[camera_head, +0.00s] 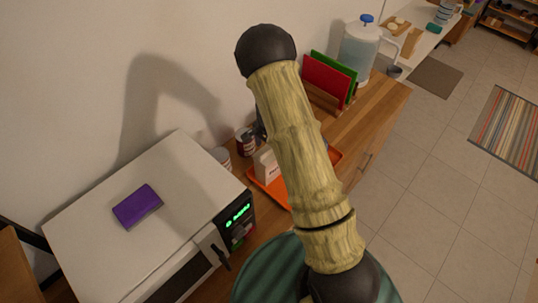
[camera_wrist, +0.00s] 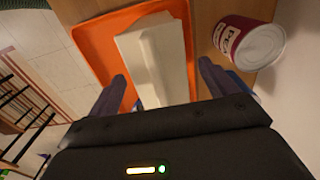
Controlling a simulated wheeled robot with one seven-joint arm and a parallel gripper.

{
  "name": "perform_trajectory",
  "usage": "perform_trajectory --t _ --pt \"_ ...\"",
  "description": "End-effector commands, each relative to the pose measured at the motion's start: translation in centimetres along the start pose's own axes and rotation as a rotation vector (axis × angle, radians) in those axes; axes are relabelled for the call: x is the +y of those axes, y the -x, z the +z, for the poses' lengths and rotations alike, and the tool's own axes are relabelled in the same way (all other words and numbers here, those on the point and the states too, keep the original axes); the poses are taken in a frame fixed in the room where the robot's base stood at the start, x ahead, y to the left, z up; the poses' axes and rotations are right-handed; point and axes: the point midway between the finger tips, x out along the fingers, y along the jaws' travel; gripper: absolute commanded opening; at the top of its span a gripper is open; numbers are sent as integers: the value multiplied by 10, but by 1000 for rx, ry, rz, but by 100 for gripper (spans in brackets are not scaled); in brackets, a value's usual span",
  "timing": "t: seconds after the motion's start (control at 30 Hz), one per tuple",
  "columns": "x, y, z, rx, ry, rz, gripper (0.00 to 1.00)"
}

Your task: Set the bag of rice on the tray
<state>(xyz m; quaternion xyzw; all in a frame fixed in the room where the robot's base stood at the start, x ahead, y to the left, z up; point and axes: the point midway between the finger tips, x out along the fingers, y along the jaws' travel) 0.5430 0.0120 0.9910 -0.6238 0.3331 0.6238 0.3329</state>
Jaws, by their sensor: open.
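The white bag of rice (camera_head: 266,166) is on the orange tray (camera_head: 277,194), on the wooden counter behind my arm. In the wrist view the pale bag (camera_wrist: 155,48) appears to rest within the rim of the tray (camera_wrist: 93,38), near its right side. My gripper (camera_wrist: 162,72) is open, with one dark finger on each side of the bag's near part. I cannot tell whether either finger touches it. My arm hides the gripper in the head view and part of the tray.
A microwave (camera_head: 120,220) with a purple item (camera_head: 137,206) on top stands at left. A red-labelled can (camera_wrist: 250,42) is right of the tray in the wrist view. Red and green boards (camera_head: 325,80) and a water dispenser (camera_head: 360,50) stand behind.

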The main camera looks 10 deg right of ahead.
Motion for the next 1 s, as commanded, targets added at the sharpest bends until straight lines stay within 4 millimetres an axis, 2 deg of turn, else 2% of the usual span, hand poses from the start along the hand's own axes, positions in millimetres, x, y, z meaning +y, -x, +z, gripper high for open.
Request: perform_trajectory --t 0.3,0.5,1.0 --pt "-1 53 -1 2 1 -4 85" --pt "0 78 0 0 1 -2 85" --pt "0 84 0 -1 -1 0 85"
